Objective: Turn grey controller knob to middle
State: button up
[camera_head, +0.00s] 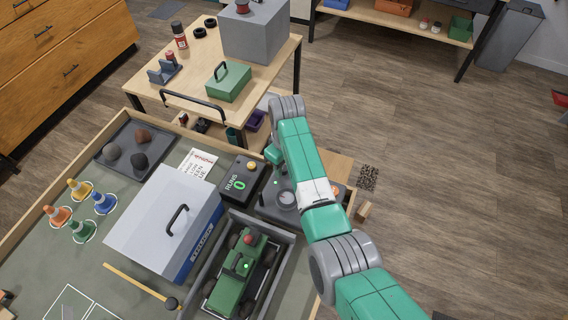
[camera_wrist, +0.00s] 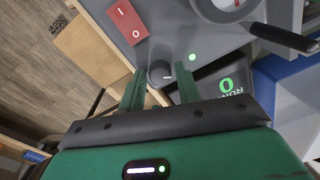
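The grey controller (camera_wrist: 205,38) fills the upper part of the wrist view, with a red rocker switch (camera_wrist: 128,22), a small lit green light and a round dial. The grey knob (camera_wrist: 160,73) sits near its edge and carries a short pale mark. My gripper (camera_wrist: 160,90) is open, with one green finger on each side of the knob and a visible gap to each. I cannot tell how deep the fingers reach around it. In the head view my arm covers the knob and part of the controller (camera_head: 268,207).
A black box (camera_head: 242,179) with a green "RUNS 0" display stands beside the controller. A grey lidded case (camera_head: 150,215) stands left. A wooden table (camera_head: 180,98) with a green box (camera_head: 228,82) is behind.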

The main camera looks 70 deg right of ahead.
jog(key=c, duration=0.6)
jog(key=shift+r+m+p, duration=0.15)
jog(key=shift+m+p, duration=0.45)
jog(key=shift+m, duration=0.4)
jog(key=m+p, duration=0.1)
jog(key=m, duration=0.2)
jog(key=shift+m, duration=0.3)
jog(key=m+p, duration=0.1)
jog(key=m, duration=0.5)
jog(key=shift+h+p, duration=0.3)
jog(key=shift+p, duration=0.05)
jog(key=o, duration=1)
